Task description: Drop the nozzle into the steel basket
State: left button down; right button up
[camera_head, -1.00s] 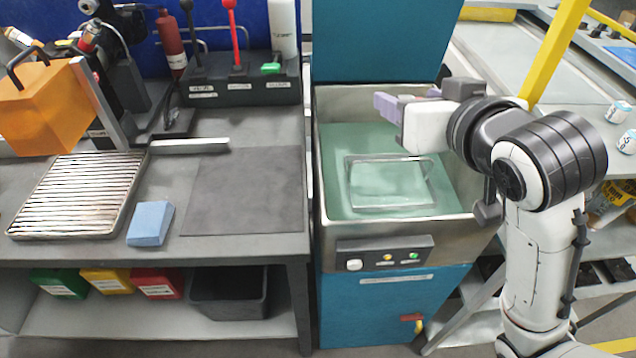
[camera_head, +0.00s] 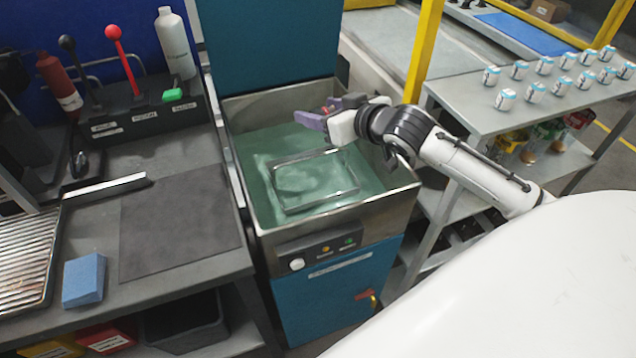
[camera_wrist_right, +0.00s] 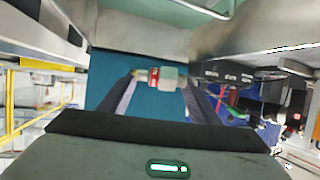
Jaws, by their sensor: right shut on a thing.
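The nozzle (camera_wrist_right: 158,78), a small piece with a pale body and a red band, sits between the fingertips of my right gripper in the right wrist view. My right gripper (camera_head: 322,114) is shut on it and hangs over the back of the steel tank. The gripper also shows in the wrist view (camera_wrist_right: 162,92). The steel basket (camera_head: 352,191) is a wire-rimmed rectangle in the tank's green liquid, nearer the front than the gripper. A bit of its rim shows at the top of the wrist view (camera_wrist_right: 212,12). My left gripper is out of view.
The tank's steel walls (camera_head: 376,207) surround the basket. A workbench with a dark mat (camera_head: 180,225) and a blue block (camera_head: 84,280) stands at left. A grey shelf table (camera_head: 470,100) with several small cans stands at right. A yellow post (camera_head: 424,50) rises behind.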

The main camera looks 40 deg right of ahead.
jog(key=shift+f, duration=0.4)
notch_tip(320, 180, down, 5)
jog(key=b, duration=0.4)
jog(key=shift+a+r+b, duration=0.1)
jog(key=shift+r+b, duration=0.1)
jog(key=shift+b, duration=0.15)
jog(key=o, duration=1.2)
jog(key=shift+s, duration=0.15)
jog(key=v, duration=1)
jog(key=shift+r, duration=0.15)
